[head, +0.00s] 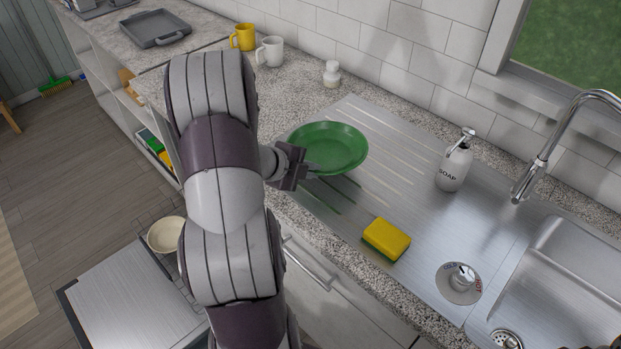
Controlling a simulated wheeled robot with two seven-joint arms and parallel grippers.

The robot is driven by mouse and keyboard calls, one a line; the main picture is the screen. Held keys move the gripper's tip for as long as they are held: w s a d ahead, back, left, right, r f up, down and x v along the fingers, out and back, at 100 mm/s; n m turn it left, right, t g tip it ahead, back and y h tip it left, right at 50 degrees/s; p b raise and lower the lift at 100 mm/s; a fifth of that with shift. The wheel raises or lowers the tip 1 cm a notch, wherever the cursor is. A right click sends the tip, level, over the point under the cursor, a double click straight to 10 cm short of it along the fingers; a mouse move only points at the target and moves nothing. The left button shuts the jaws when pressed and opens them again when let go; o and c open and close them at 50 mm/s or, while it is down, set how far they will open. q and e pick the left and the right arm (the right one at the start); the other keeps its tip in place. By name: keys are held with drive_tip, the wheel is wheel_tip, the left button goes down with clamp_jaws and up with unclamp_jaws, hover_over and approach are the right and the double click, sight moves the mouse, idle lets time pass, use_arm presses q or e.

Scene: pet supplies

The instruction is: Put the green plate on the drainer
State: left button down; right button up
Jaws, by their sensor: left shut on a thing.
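The green plate (333,147) is over the left end of the steel drainer (400,215), with its open face up. My left gripper (303,166) is shut on the plate's near left rim. I cannot tell whether the plate touches the drainer or is a little above it. My left arm hides part of the counter and the cabinets. My right gripper is not in view.
A yellow sponge (386,239) lies on the drainer's front part, and a soap bottle (454,162) stands at its back. The sink (570,290) and tap (547,150) are at the right. Two mugs and a small white jar (331,75) stand along the wall.

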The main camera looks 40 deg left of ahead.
use_arm(q)
wheel_tip(320, 180, down, 4)
drive_tip(key=shift+s+a+r+b, duration=0.1)
drive_tip(key=shift+r+b, duration=0.1)
drive_tip(key=shift+b, duration=0.15)
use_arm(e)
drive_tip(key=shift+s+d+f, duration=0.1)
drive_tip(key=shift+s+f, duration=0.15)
use_arm(q)
drive_tip(key=shift+f, duration=0.25)
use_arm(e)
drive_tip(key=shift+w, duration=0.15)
use_arm(q)
drive_tip(key=c, duration=1.2)
unclamp_jaws()
drive_tip(key=shift+c, duration=0.2)
